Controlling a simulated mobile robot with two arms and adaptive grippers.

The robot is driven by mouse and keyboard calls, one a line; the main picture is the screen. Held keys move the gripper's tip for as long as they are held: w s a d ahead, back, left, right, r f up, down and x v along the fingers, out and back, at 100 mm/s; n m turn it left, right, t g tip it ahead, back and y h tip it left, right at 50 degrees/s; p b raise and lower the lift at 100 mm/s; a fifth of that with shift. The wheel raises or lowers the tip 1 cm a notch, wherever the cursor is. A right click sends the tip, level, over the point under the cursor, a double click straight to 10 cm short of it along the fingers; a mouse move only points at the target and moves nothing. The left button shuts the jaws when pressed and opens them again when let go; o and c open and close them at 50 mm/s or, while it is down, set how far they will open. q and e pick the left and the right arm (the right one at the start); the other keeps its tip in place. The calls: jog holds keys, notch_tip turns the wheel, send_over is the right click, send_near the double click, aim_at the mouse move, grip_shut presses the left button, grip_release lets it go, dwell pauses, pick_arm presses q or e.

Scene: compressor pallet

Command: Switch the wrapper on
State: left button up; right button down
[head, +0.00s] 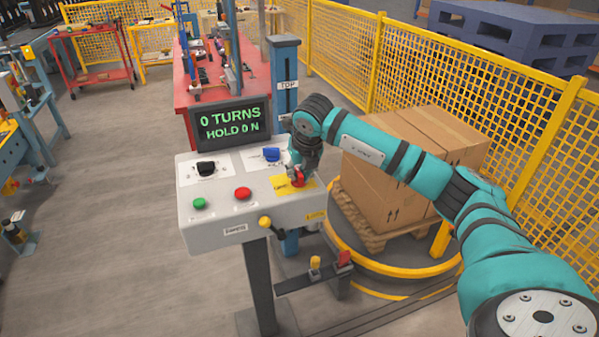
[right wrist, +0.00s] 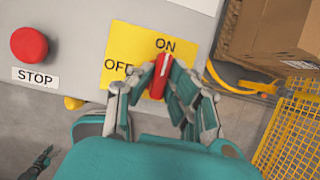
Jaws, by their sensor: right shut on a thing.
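The wrapper's grey control box (head: 215,228) stands on a post. At its right end is a yellow plate (right wrist: 120,70) marked ON and OFF, with a red rotary handle (right wrist: 159,78). My right gripper (head: 298,180) reaches down over this plate. In the right wrist view its fingers (right wrist: 158,88) are shut on the red handle, one on each side. The handle's white-marked end points up at the word ON; OFF is to its left. The fingers hide part of the handle and plate. The screen (head: 230,123) reads "0 TURNS" and "HOLD 0 N". My left gripper does not show clearly.
The box also carries a green button (head: 199,203), a red STOP button (head: 243,193), a black knob (head: 206,168) and a blue knob (head: 271,154). Cartons (head: 405,165) stand on a pallet on the turntable at right. A yellow mesh fence (head: 420,75) runs behind.

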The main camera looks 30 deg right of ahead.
jog(key=c, duration=1.3)
grip_release()
jog(key=v, duration=1.2)
